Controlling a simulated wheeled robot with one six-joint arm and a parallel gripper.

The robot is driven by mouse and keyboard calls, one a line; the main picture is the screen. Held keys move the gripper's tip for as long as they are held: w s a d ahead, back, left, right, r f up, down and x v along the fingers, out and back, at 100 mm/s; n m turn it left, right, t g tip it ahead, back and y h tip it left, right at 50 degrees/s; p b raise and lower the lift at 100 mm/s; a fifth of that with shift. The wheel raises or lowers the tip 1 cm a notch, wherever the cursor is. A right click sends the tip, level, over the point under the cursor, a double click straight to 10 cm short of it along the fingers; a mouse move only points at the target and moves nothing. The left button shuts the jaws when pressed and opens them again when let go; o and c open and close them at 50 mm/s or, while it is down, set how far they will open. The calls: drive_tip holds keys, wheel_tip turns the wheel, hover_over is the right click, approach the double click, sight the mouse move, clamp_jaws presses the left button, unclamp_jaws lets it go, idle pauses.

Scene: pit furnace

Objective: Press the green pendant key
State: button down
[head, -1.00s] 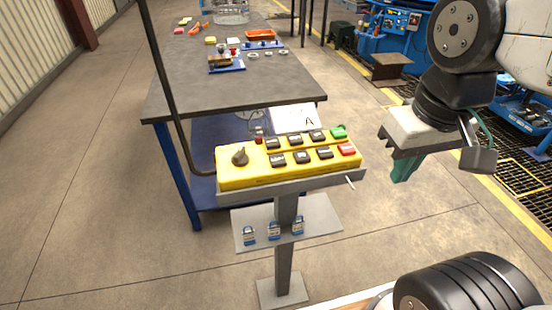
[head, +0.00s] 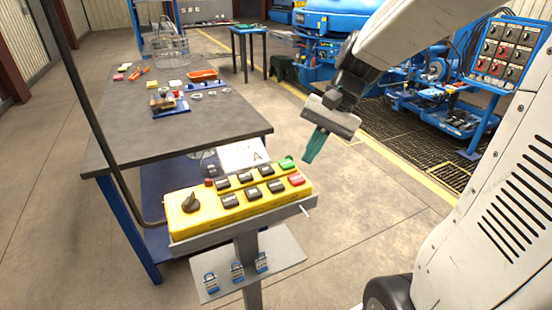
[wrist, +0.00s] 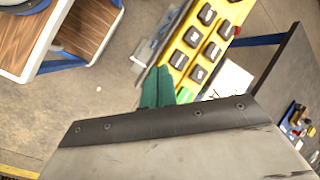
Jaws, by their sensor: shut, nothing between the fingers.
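The yellow pendant box (head: 222,212) sits on a grey stand in the head view, with a dark knob at its left and two rows of mostly black keys. The green key (head: 287,163) is at the far right of the back row, with a red key (head: 297,179) in front of it. My gripper (head: 313,148) has teal fingers, shut and empty, pointing down. It appears just right of and above the green key, apart from it.
A grey-topped workbench (head: 130,125) with small parts stands behind the pendant. A white card marked A (head: 243,155) is behind the keys. Several blue padlocks (head: 237,271) sit on the lower shelf. The floor right of the stand is clear.

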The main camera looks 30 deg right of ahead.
drive_tip(key=w+d+m+t+y, duration=0.1)
drive_tip(key=w+d+m+y, duration=0.15)
drive_tip(key=w, duration=0.35)
wheel_tip(320, 180, up, 3)
drive_tip(key=m+t, duration=0.2)
hover_over(291, 162)
drive_tip(key=shift+y, duration=0.35)
drive_tip(key=shift+f, duration=0.1)
drive_tip(key=shift+s+f, duration=0.1)
drive_tip(key=shift+f, duration=4.3)
drive_tip(key=shift+f, duration=0.1)
drive_tip(key=shift+f, duration=0.3)
